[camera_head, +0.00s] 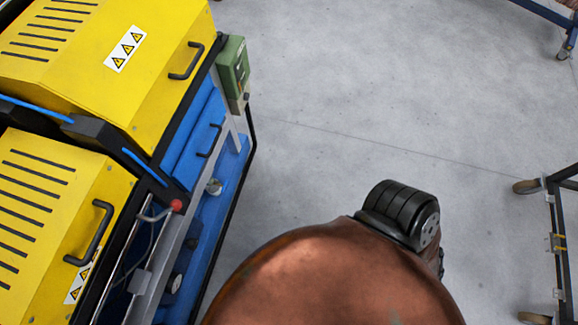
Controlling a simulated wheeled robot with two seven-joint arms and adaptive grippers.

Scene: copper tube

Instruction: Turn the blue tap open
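I cannot make out a blue tap in this view. A yellow and blue machine (150,90) fills the left side, with yellow covers and a blue lower frame (195,140). A small red knob (177,205) sits at the end of a bent metal rod on its near side. Neither of my grippers is in view.
A green box (232,65) is fixed to the machine's right edge. Black handles (187,62) stick out from the yellow covers. A large copper-coloured rounded surface fills the bottom centre. Wheeled frames (552,190) stand at the right edge. Grey floor (390,90) between is clear.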

